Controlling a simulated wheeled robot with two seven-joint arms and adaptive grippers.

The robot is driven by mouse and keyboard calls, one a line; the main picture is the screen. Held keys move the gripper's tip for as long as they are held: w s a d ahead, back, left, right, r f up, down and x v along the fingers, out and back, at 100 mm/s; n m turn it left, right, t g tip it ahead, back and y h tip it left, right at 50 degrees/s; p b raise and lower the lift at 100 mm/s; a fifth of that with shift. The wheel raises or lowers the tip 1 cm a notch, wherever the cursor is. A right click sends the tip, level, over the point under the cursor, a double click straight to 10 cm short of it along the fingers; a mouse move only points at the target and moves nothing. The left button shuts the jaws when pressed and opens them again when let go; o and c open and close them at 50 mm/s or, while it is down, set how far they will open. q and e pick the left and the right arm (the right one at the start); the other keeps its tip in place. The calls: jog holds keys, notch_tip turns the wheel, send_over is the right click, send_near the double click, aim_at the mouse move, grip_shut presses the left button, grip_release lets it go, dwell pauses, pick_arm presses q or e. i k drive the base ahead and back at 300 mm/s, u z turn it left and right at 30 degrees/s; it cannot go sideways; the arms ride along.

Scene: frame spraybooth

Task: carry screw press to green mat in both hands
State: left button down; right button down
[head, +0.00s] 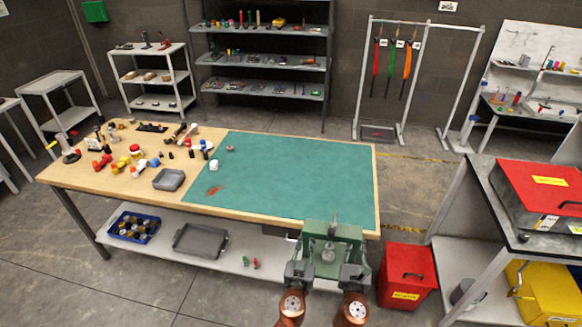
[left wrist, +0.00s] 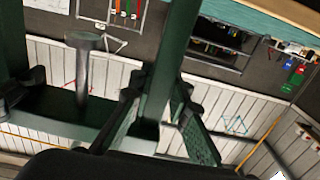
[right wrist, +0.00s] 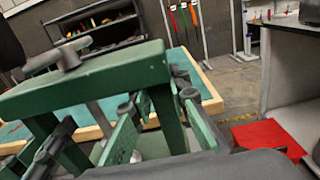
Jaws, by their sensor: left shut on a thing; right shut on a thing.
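The screw press (head: 332,240) is a green frame with a grey screw on top. In the head view it is upright at the table's front right edge, and its top overlaps the near right part of the green mat (head: 290,170). My left gripper (head: 303,266) is shut on its left side and my right gripper (head: 355,268) on its right side. In the left wrist view a green upright of the press (left wrist: 172,65) is between the fingers. The right wrist view shows the other upright (right wrist: 165,115) held likewise. The press's underside is hidden.
The table (head: 205,205) holds toys and a grey tray (head: 168,180) left of the mat. A white item (head: 214,165) and small red items lie on the mat's left part. A red bin (head: 406,275) stands right of the table, near a bench with a red case (head: 545,190).

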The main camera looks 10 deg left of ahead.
aim_at(333, 194)
jog(key=i, duration=1.3)
